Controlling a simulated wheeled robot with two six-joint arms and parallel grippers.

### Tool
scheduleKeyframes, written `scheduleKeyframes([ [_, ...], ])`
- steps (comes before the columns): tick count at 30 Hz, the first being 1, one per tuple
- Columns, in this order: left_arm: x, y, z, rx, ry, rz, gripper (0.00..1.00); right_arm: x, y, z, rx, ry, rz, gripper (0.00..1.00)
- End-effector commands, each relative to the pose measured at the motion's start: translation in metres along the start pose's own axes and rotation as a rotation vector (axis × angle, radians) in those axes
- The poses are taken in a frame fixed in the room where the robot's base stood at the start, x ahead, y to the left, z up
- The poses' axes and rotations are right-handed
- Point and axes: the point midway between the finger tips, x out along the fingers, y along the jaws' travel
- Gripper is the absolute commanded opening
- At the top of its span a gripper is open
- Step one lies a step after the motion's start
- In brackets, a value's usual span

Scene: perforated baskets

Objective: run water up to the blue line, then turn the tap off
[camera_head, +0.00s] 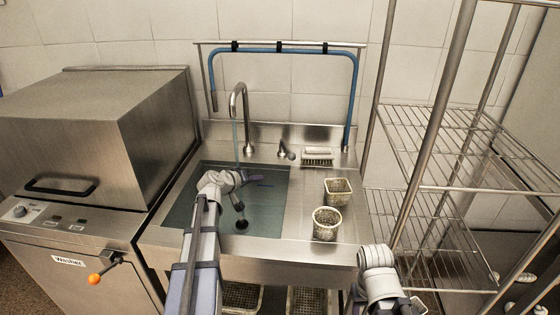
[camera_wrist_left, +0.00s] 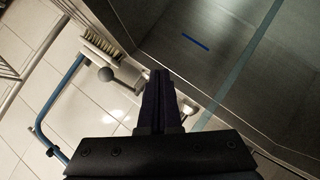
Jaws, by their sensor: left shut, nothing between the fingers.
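The steel sink basin (camera_head: 275,210) has a dark round drain or plug (camera_head: 241,224) on its floor. A pale blue stream falls from the curved spout (camera_head: 239,92) into the basin; the stream also crosses the left wrist view (camera_wrist_left: 236,75). The blue line (camera_wrist_left: 195,42) is a short mark on the basin wall in the left wrist view. I cannot tell the water level. My right gripper's fingers are not discernible.
A brush (camera_head: 317,157) lies on the ledge behind the drainboard. Two perforated baskets, one square (camera_head: 338,191) and one round (camera_head: 326,223), stand right of the basin. A washer (camera_head: 95,150) is at left, a wire rack (camera_head: 460,150) at right. A blue hose (camera_head: 290,51) hangs on a rail.

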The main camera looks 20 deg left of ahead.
Motion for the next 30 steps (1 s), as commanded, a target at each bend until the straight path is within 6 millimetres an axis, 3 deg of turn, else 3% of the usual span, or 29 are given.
scheduleKeyframes([
  [6, -0.038, 0.022, -0.02, -0.42, 0.073, 0.242, 0.0, 0.006, -0.001, 0.0, 0.0, 0.0, 0.0, 0.5],
  [10, -0.052, 0.029, -0.03, -0.546, 0.089, 0.326, 0.0, 0.007, -0.001, 0.0, 0.0, 0.0, 0.0, 0.5],
  [16, -0.057, 0.032, -0.035, -0.596, 0.095, 0.362, 0.0, 0.007, -0.001, 0.0, 0.0, 0.0, 0.0, 0.5],
  [23, -0.039, 0.036, -0.039, -0.592, 0.094, 0.361, 0.0, 0.01, -0.001, -0.001, 0.0, 0.0, 0.0, 0.5],
  [30, 0.008, 0.051, -0.048, -0.59, 0.093, 0.36, 0.0, 0.017, -0.002, -0.001, 0.0, 0.0, 0.0, 0.5],
])
